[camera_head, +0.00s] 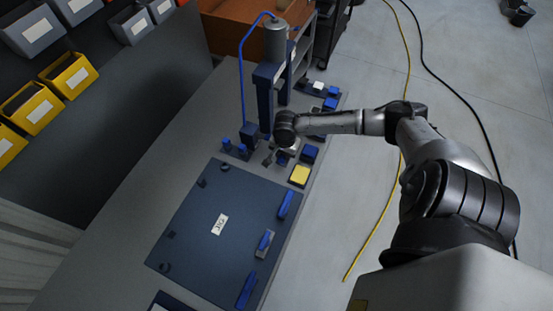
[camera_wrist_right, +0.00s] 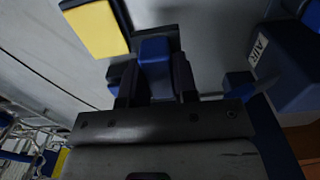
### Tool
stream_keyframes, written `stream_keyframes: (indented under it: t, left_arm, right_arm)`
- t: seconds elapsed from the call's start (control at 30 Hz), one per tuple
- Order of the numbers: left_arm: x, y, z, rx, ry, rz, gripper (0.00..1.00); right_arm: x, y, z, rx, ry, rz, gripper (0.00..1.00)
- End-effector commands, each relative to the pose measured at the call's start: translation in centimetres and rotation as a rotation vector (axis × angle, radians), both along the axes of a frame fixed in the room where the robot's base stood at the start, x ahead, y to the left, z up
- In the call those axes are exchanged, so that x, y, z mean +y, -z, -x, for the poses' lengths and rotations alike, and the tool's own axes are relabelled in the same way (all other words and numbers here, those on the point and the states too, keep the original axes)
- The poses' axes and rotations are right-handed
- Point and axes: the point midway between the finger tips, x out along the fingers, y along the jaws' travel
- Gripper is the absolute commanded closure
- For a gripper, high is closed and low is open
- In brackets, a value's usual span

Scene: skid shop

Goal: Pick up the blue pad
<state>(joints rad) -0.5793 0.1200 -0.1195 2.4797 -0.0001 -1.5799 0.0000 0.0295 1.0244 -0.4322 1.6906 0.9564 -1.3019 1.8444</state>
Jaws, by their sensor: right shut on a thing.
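The blue pad (camera_wrist_right: 155,62) is a small block between the two dark fingers of my right gripper (camera_wrist_right: 154,82) in the wrist view. The fingers press on its two sides. A dark holder edge shows around and just beyond it, and I cannot tell whether the pad is clear of it. In the head view my right gripper (camera_head: 275,153) is over the bench beside the press, with the blue pad (camera_head: 283,158) small and partly hidden under it. My left gripper is not in view.
A yellow pad (camera_head: 300,174) sits close by in a dark base. A blue block (camera_head: 309,153) lies beside it. The press (camera_head: 265,90) with a blue hose stands just behind my gripper. A dark blue board (camera_head: 205,240) with blue handles covers the bench in front.

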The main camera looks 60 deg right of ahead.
Motion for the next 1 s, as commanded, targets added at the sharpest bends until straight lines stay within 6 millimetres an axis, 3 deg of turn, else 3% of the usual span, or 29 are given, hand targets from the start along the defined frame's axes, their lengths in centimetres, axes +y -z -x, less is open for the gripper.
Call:
stream_keyframes:
  t: [0.1,0.4,1.0]
  left_arm:
    - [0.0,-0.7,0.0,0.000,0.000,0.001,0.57]
    - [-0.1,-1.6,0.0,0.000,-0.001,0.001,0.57]
    - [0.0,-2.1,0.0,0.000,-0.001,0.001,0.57]
  right_arm:
    - [-1.8,-1.7,2.2,0.005,-0.001,0.004,0.96]
    - [-4.5,-4.2,5.2,0.003,-0.001,0.002,0.96]
    - [-5.8,-5.3,6.6,-0.002,0.000,-0.001,0.96]
